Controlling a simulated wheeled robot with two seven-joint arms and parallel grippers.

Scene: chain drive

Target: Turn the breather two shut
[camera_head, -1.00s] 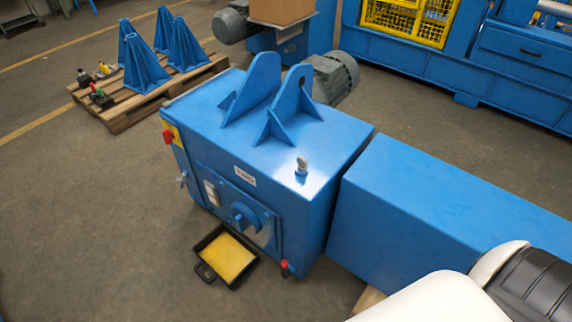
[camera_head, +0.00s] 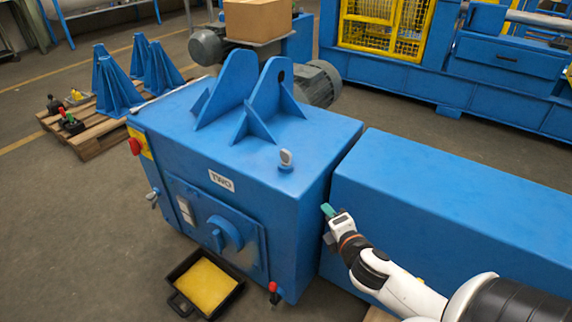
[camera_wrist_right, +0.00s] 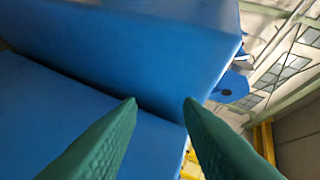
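The breather (camera_head: 286,159), a small pale grey cap on a short stem, stands on top of the blue gearbox housing (camera_head: 235,145) near its right front edge. The housing has a plate reading TWO (camera_head: 221,180) on its front. My right gripper (camera_head: 327,210) is beside the housing's right side, lower and to the right of the breather, apart from it. In the right wrist view its green fingers (camera_wrist_right: 162,101) are spread with nothing between them; blue surfaces show beyond, and I cannot make out the breather there. My left gripper is not in view.
A long blue guard (camera_head: 450,210) stands right of the housing with a narrow gap between. Two upright blue lugs (camera_head: 270,100) rise from the housing top. A black tray with yellow contents (camera_head: 176,301) and a red-handled valve (camera_head: 273,289) are low in front.

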